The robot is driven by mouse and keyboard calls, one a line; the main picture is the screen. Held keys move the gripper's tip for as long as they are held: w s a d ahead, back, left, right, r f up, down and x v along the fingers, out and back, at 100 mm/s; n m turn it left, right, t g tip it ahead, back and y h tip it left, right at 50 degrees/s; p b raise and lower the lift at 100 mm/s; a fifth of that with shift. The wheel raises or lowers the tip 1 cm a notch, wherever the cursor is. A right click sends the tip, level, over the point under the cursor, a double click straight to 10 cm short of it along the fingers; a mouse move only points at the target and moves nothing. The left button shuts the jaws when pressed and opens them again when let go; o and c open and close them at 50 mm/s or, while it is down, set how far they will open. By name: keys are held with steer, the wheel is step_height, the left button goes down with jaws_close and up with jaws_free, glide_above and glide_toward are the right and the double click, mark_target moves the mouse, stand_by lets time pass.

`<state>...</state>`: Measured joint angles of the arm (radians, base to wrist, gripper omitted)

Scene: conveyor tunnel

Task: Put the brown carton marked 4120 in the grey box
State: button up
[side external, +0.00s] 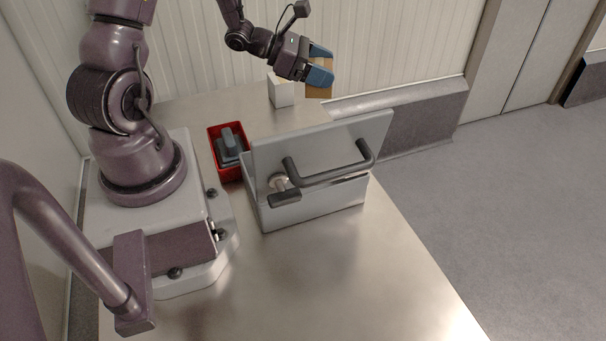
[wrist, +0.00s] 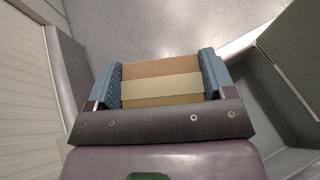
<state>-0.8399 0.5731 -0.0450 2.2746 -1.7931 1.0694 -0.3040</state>
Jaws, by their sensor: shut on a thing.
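My gripper (side external: 321,63) is raised above the far end of the steel table, with its blue fingers shut on a brown carton (side external: 320,90). In the wrist view the carton (wrist: 160,82) sits between both fingers, with a paler tape band across it. No number is readable on it. The grey box (side external: 318,211) stands on the table, nearer the side camera than my gripper. A grey panel with a dark bar handle (side external: 330,174) rises from it and hides its inside. In the wrist view part of the grey box (wrist: 270,95) shows at the right, apart from the carton.
A white carton (side external: 281,92) stands on the table just left of my gripper. A red bin (side external: 231,173) holding a blue-grey item (side external: 229,141) stands left of the grey box. A ribbed wall (side external: 390,45) runs behind. The table's near part (side external: 330,285) is clear.

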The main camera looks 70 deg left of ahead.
steer(key=s+d+r+m+g+h, duration=0.2)
steer(key=s+d+m+g+h, duration=0.55)
steer(key=d, duration=0.25)
step_height(320, 180, down, 8)
steer(key=s+m, duration=0.1)
steer(key=shift+a, duration=0.15)
steer(key=shift+f+t, duration=0.25)
steer(key=shift+t, duration=0.1)
steer(key=shift+f, duration=0.35)
steer(key=o, duration=1.2)
steer(key=shift+o, duration=0.2)
steer(key=shift+r+y, duration=0.1)
steer(key=shift+y, duration=0.15)
